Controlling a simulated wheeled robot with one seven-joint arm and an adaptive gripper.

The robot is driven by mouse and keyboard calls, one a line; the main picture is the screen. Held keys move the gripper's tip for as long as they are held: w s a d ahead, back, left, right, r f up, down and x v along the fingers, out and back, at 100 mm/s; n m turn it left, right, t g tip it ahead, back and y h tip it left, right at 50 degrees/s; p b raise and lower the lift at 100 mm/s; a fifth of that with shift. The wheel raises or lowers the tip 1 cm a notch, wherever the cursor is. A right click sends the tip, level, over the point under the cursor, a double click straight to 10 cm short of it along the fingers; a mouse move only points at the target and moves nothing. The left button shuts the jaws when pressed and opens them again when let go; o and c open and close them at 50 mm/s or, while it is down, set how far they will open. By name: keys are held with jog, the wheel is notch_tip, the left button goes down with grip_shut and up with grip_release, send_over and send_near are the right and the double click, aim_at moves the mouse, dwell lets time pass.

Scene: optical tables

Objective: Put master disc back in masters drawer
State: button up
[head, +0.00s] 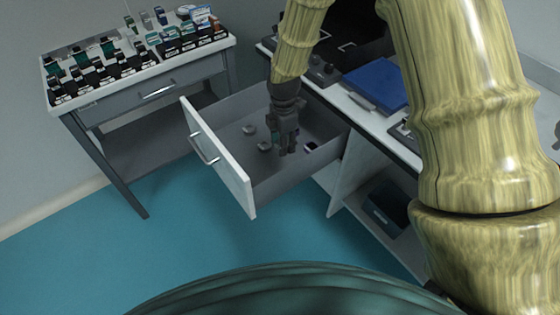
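The drawer (230,172) is pulled out from the bench, with its white front and handle facing left. Inside lie two small grey round pieces, one farther back (249,130) and one nearer the middle (265,146). A small dark piece with a purplish spot (310,147) lies near the drawer's right end. My gripper (287,151) points down inside the drawer's outline, between the grey pieces and the dark piece. Its fingers are small and dark here, so I cannot tell whether they are shut or hold anything. I cannot make out which piece is the master disc.
The bench top (375,122) holds a blue flat item (376,84) and dark equipment. A grey side table (150,88) at the upper left carries rows of small mounted parts. A dark box (388,205) sits on the shelf below the bench. The teal floor (190,235) in front is clear.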

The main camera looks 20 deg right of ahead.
send_over(282, 167)
notch_tip(282, 167, down, 5)
jog(key=shift+w+f, duration=0.1)
jog(key=shift+w, duration=0.05)
jog(key=shift+f, duration=2.1)
jog(key=shift+f, duration=0.15)
jog(key=o, duration=1.3)
notch_tip(282, 167, up, 12)
jog(key=shift+r, duration=0.15)
